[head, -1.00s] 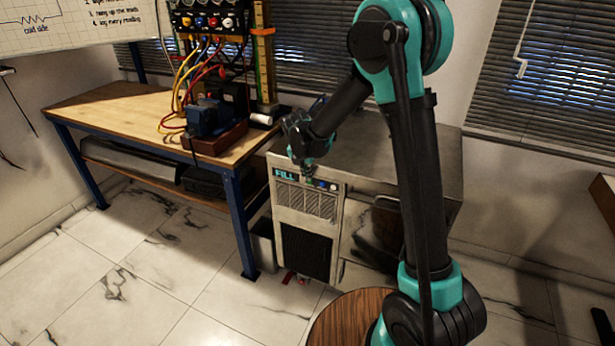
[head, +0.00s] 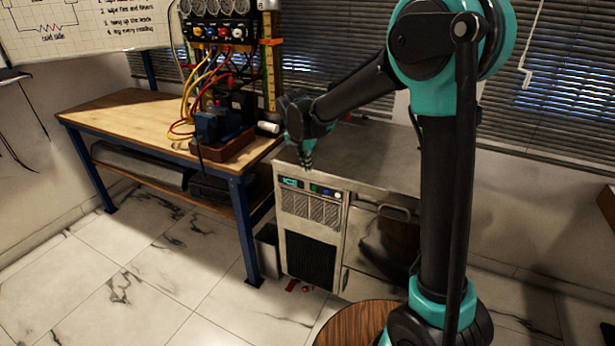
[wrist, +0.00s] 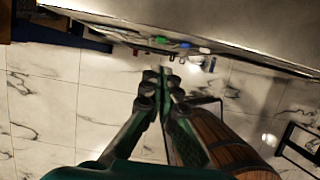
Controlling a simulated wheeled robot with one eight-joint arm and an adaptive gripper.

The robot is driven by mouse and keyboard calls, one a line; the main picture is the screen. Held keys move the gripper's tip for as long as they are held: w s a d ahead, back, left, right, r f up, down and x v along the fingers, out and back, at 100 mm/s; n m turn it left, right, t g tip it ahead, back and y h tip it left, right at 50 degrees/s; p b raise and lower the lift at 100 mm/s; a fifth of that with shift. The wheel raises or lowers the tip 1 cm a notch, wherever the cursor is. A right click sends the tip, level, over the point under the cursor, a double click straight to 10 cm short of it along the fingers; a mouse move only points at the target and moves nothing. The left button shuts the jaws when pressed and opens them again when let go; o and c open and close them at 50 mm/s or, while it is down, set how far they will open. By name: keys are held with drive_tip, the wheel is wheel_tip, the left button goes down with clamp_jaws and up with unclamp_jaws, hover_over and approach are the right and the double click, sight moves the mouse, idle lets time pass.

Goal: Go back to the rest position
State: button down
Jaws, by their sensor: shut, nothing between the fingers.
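My gripper (head: 308,160) hangs in front of the upper front edge of a steel cabinet in the head view, its fingers pointing down. In the wrist view my gripper (wrist: 160,85) is shut with its fingertips together and nothing between them. The steel cabinet (head: 330,240) has a small lit panel (head: 312,188) with a display and coloured buttons. The panel's green and blue buttons (wrist: 172,44) also show beyond the fingertips in the wrist view. The fingers look apart from the panel.
A wooden bench (head: 120,112) with blue legs stands left of the cabinet, carrying a gauge rig (head: 225,70) with coloured leads. A round wooden top (head: 350,325) is near my arm's base. White marble floor (head: 150,270) is clear at left. Blinds (head: 570,90) cover the back wall.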

drive_tip(key=shift+r, duration=0.6)
drive_tip(key=s+d+f+m, duration=0.1)
drive_tip(key=s+d+m, duration=0.4)
drive_tip(key=d+m, duration=0.35)
drive_tip(key=s+d+f+m, duration=0.1)
drive_tip(key=s+d+m, duration=0.4)
drive_tip(key=d+m, duration=0.3)
drive_tip(key=s+d+f+m, duration=0.3)
drive_tip(key=s+d+m, duration=0.2)
drive_tip(key=s+m, duration=0.2)
drive_tip(key=s+d+f+m+y, duration=0.1)
drive_tip(key=s+d+f+m, duration=0.3)
drive_tip(key=s+d+m, duration=0.2)
drive_tip(key=s+m, duration=0.2)
drive_tip(key=s, duration=0.1)
drive_tip(key=shift+t, duration=0.3)
